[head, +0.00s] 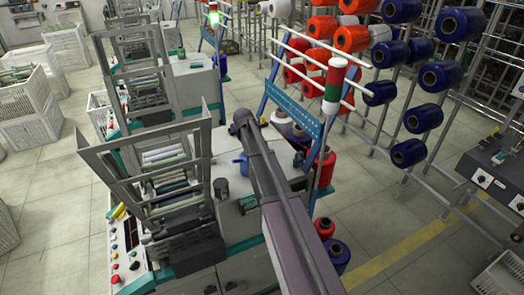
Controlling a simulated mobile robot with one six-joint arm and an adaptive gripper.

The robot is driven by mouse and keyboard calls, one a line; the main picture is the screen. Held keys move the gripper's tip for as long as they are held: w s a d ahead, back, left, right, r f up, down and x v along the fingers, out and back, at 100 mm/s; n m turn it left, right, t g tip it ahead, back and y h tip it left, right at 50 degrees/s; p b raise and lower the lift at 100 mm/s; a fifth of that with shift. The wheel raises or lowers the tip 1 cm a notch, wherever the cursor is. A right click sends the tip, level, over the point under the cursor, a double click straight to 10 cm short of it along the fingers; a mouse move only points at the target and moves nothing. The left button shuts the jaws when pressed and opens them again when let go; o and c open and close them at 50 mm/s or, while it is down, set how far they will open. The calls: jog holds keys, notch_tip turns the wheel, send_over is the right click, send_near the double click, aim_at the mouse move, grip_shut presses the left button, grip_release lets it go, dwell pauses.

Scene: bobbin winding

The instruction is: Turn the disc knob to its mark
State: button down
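I cannot pick out the disc knob or its mark with certainty. The near winding machine (236,222) has a light grey top. A dark upright cylinder (221,188) stands on it, left of my arm. A small blue part (240,163) shows farther back, beside my arm. The machine's front control panel (126,243) carries a red button and several small coloured controls. My arm reaches up from the bottom edge over the machine's right side to a dark joint. My gripper's fingers do not show; they may be hidden behind my arm.
A metal frame (150,165) rises on the machine's left. A blue stand (318,150) with a red, white and green signal light (333,82) stands right of my arm. Racks of red and blue spools (424,113) fill the right. Crates (30,115) stand at left, with open floor between.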

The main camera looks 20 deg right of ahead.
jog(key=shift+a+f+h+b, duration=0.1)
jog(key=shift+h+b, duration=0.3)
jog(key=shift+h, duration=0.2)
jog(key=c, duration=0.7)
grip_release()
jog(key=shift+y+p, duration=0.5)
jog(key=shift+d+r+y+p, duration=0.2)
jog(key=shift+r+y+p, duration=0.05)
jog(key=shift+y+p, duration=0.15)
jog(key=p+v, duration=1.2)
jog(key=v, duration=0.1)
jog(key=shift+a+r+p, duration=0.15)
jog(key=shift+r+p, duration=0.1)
jog(key=shift+p, duration=0.1)
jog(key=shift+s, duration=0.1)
